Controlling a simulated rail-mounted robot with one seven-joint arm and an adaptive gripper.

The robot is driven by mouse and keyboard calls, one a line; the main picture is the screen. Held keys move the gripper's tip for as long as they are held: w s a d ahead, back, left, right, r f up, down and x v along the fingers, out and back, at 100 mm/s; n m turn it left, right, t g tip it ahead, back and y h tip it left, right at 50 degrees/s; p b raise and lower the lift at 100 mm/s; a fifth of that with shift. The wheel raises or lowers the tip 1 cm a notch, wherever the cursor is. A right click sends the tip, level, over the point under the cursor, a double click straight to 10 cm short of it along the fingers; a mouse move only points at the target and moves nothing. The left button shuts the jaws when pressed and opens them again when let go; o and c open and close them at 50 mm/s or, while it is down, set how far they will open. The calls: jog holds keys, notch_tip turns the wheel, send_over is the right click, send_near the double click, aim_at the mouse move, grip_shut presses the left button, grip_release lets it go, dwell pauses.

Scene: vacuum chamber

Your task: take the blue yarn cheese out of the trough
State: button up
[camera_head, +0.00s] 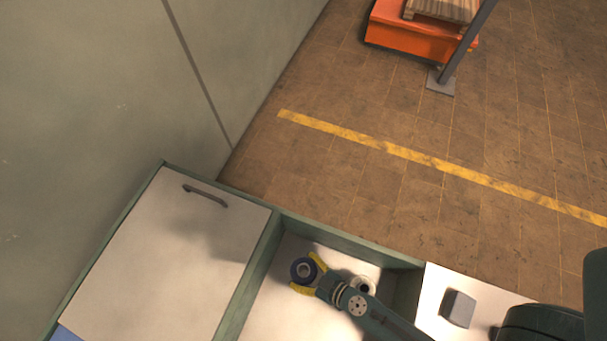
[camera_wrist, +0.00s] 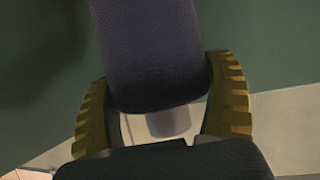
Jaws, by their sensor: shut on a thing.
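The blue yarn cheese (camera_head: 303,270) is a dark blue ring-shaped roll with a pale core, seen from above in the head view. It is between the yellow fingers of my gripper (camera_head: 308,275), which are shut on it. In the wrist view the blue yarn cheese (camera_wrist: 150,50) fills the upper middle, between the ridged yellow fingers of my gripper (camera_wrist: 165,105). The trough (camera_head: 257,283) is an open green-walled compartment with a pale floor. The cheese is over its left part; its height above the floor cannot be told.
A white yarn cheese (camera_head: 368,284) is in the trough beside my wrist, partly hidden. A pale lid with a dark handle (camera_head: 205,195) covers the section to the left. A grey block (camera_head: 458,308) sits on the pale surface to the right. A wall rises at left.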

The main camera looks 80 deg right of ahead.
notch_tip(320, 180, up, 28)
jog(key=p, duration=2.7)
jog(key=shift+p, duration=0.35)
jog(key=shift+w+f, duration=0.1)
